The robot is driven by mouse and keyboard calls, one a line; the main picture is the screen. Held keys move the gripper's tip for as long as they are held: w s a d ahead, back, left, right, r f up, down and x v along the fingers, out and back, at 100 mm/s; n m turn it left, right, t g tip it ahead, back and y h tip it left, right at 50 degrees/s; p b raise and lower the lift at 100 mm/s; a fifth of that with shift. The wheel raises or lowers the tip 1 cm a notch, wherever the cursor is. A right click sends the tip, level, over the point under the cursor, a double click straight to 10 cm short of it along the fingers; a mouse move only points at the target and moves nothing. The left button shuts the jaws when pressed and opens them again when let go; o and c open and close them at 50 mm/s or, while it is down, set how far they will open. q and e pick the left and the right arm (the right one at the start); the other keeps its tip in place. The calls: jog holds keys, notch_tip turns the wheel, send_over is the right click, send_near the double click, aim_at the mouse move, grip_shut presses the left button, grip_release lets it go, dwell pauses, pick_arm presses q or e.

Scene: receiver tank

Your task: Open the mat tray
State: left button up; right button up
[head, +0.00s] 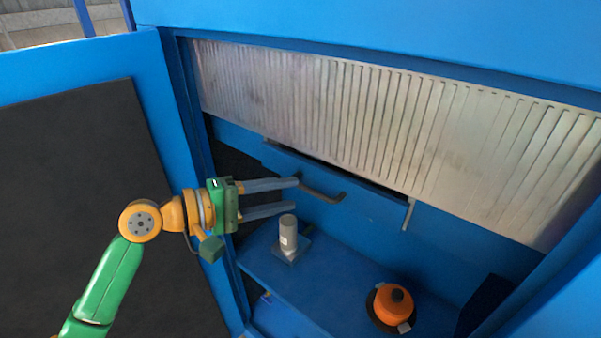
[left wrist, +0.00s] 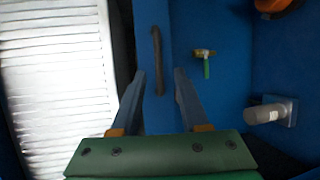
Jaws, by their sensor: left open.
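The mat tray (head: 370,205) shows as a blue front below the ribbed metal panel, and it looks shut or nearly so. A dark bar handle (head: 325,193) sticks out from its front. My left gripper (head: 296,195) is open and empty, with its fingertips close to the left end of the handle. In the left wrist view the handle (left wrist: 157,60) lies just beyond and between the fingertips of the gripper (left wrist: 160,75). I cannot tell whether a finger touches it. The tray front (left wrist: 145,25) also shows there. My right gripper is not in view.
A grey cylinder (head: 288,232) on a square base stands on the blue shelf (head: 310,280) just below the gripper. An orange round object (head: 393,303) sits farther right. The left wrist view shows a green-handled tool (left wrist: 206,68). A blue door (head: 165,110) stands at left.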

aim_at(309, 192)
pick_arm(q)
jog(key=d, duration=0.2)
jog(key=w+d+p, duration=0.1)
jog(key=d, duration=0.1)
jog(key=shift+d+f, duration=0.2)
jog(key=shift+w+a+f, duration=0.15)
jog(key=shift+w+f, duration=0.05)
jog(key=shift+w, duration=0.2)
jog(key=shift+s+r, duration=0.1)
jog(key=shift+s, duration=0.1)
grip_shut()
dwell(0.6)
